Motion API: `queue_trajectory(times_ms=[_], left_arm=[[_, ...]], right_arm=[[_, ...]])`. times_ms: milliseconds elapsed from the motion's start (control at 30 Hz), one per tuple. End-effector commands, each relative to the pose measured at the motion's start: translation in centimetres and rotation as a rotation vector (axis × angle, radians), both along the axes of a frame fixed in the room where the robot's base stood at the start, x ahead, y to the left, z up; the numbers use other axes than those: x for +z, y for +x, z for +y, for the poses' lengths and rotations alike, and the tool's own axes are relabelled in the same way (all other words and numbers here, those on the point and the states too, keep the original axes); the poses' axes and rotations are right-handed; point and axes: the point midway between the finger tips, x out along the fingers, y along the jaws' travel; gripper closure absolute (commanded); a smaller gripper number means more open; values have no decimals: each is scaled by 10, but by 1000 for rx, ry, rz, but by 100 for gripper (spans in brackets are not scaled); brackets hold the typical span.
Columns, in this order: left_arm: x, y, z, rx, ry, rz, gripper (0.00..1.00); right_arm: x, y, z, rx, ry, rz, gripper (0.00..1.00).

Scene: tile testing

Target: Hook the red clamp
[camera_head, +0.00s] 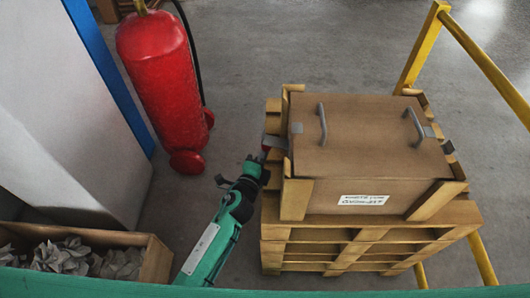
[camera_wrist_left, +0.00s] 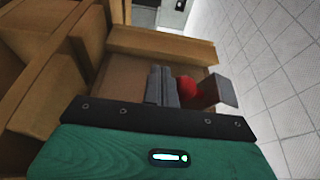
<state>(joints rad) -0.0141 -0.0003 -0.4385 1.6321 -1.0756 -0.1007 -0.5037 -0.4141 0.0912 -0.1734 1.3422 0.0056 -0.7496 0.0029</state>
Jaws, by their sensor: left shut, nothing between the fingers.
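The red clamp (camera_head: 266,150) shows as a small red patch at the left side of a brown lidded box (camera_head: 368,140), next to a grey bracket (camera_head: 277,142). In the left wrist view the red part (camera_wrist_left: 187,90) is a rounded piece between my fingers and a grey plate (camera_wrist_left: 220,92). My left gripper (camera_head: 262,158) is at the clamp, beside the box's left wall. Its grey fingers (camera_wrist_left: 161,86) are shut with nothing between them, close beside the red part. Whether they touch it I cannot tell. The rest of the clamp is hidden. My right gripper is not in view.
The box stands on stacked wooden pallets (camera_head: 340,235). A red fire extinguisher (camera_head: 160,75) stands at the upper left. A yellow rail (camera_head: 480,60) is at the right. A crate of crumpled grey material (camera_head: 155,262) is at the lower left. Grey floor lies between.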

Motion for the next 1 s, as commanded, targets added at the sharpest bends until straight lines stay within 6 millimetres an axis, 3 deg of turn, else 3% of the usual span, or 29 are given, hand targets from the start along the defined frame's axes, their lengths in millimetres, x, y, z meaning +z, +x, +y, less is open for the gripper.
queue_trajectory(times_ms=[600, 1000], left_arm=[[24, 0, 9, 0, 0, 0, 100], [24, 0, 10, 0, 0, 0, 100]], right_arm=[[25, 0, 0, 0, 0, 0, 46], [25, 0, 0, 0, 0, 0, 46]])
